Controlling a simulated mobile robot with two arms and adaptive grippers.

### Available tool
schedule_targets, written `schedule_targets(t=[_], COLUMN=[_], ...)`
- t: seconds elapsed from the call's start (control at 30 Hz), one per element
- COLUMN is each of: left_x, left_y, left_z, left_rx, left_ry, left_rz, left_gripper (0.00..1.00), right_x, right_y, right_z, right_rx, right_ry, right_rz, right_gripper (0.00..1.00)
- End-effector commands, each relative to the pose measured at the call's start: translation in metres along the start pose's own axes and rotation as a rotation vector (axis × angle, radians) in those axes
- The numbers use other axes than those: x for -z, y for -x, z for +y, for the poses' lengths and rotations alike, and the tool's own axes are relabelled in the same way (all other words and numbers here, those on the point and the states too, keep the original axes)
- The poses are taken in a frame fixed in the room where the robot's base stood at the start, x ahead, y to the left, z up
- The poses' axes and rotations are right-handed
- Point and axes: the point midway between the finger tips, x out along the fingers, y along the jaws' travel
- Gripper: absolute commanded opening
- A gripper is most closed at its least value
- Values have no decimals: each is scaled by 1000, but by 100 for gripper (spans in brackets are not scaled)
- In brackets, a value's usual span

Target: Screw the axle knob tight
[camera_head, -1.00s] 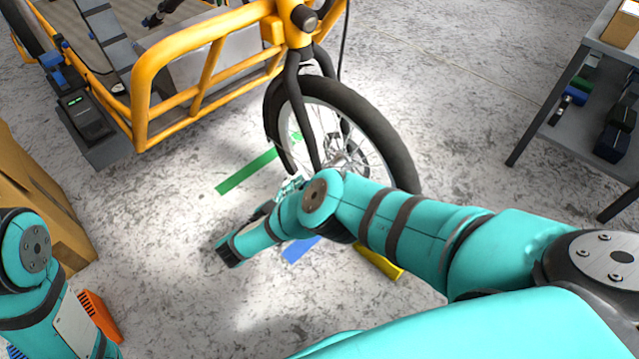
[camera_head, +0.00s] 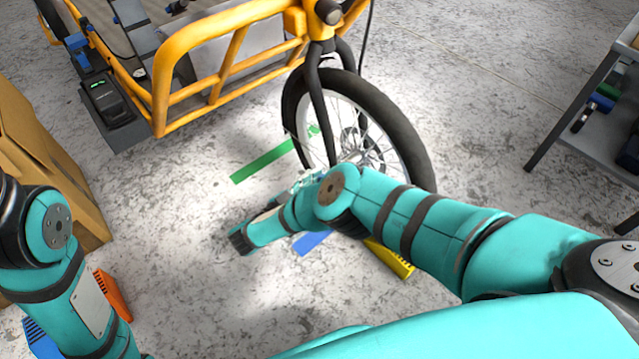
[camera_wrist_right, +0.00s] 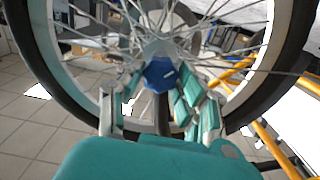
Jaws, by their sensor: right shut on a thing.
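The axle knob (camera_wrist_right: 160,73) is blue, with a pale mark on its face. It sits at the hub of the bike's front wheel, in the middle of the right wrist view. My right gripper (camera_wrist_right: 160,84) is shut on it, with teal and grey finger pads on its left and right sides. In the head view my right gripper (camera_head: 308,177) is mostly hidden by my own wrist, beside the spoked front wheel (camera_head: 395,115). The knob cannot be made out there. The black fork (camera_head: 319,105) holds the wheel upright. My left arm shows at the lower left, its gripper out of frame.
The yellow cargo frame (camera_head: 162,85) stands at the upper left. A grey shelf (camera_head: 590,150) with items is on the right. A cardboard box (camera_head: 45,150) and an orange bin (camera_head: 112,296) are at the left. Green (camera_head: 262,162), blue (camera_head: 308,244) and yellow (camera_head: 392,259) strips lie on the floor.

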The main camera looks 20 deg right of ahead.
Motion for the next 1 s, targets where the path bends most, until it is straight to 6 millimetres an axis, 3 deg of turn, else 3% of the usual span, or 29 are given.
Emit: schedule_targets(t=[0.37, 1.0], left_x=[0, 2], left_y=[0, -4], left_z=[1, 0], left_rx=[-4, 4], left_ry=[-1, 1], left_rz=[3, 16], left_gripper=[40, 40], right_x=[0, -1], right_y=[0, 0], right_z=[0, 1], right_rx=[1, 0], right_ry=[-209, -812], right_rz=[-1, -1], right_gripper=[4, 4])
